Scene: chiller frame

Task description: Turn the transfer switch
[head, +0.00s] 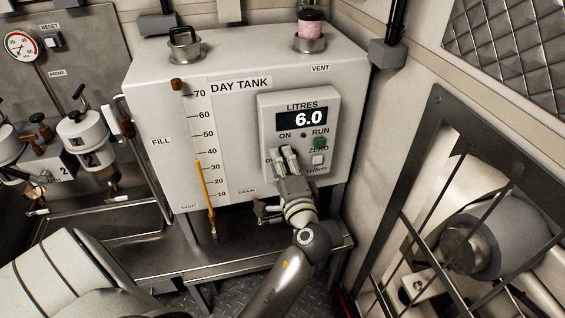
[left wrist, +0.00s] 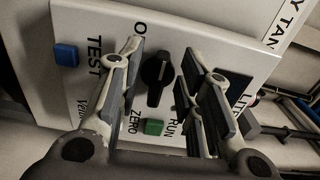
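The transfer switch is a black rotary knob (left wrist: 157,75) on the white control panel, between the TEST, ZERO and RUN labels in the left wrist view. In the left wrist view the left gripper (left wrist: 160,58) is open, with one finger on each side of the knob. Gaps show between knob and fingers; I cannot tell how deep the fingers reach. My right gripper is not in view.
A green button (head: 320,143) and a pale button (head: 318,160) are close right of the gripper; a blue button (left wrist: 66,55) shows in the left wrist view. The panel is on the day tank (head: 235,60). A metal guard frame (head: 412,190) stands at right.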

